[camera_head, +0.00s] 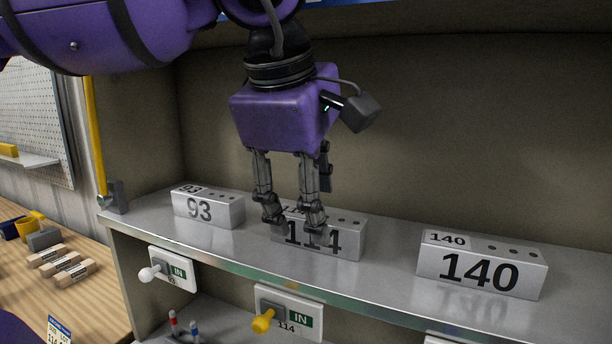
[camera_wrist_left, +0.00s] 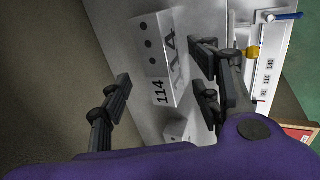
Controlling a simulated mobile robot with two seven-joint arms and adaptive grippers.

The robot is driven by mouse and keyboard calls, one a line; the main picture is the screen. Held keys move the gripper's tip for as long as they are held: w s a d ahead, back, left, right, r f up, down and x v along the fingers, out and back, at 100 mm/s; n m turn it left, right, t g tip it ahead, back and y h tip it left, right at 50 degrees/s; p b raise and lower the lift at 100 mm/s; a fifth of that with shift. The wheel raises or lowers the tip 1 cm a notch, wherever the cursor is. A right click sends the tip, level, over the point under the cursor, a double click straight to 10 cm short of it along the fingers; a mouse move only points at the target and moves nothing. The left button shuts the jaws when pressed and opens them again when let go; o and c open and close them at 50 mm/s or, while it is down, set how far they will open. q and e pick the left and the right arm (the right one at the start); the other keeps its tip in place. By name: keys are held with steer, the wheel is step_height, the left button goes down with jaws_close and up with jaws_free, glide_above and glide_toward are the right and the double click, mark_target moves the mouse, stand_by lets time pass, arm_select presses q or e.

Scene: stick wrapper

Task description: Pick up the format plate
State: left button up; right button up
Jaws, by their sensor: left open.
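Three grey metal format plates shaped like blocks stand on the metal shelf. Plate 93 (camera_head: 208,208) is at the left, plate 114 (camera_head: 346,238) in the middle and plate 140 (camera_head: 480,270) at the right. My left gripper (camera_head: 291,220) points down at plate 114, its fingers covering part of the number in the head view. In the left wrist view, the open left gripper (camera_wrist_left: 160,92) has a finger on each side of plate 114 (camera_wrist_left: 152,62), with visible gaps. Whether the fingertips touch it I cannot tell. My right gripper is not in view.
The shelf (camera_head: 395,235) has bare room between plates 114 and 140. Below its front edge are a white knob (camera_head: 148,273) and a yellow knob (camera_head: 263,321) with IN labels. A back wall (camera_head: 450,130) stands behind. Wooden blocks (camera_head: 65,265) lie on the left bench.

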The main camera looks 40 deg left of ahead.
arm_select(q)
steer(key=shift+x, duration=1.8)
jaws_close()
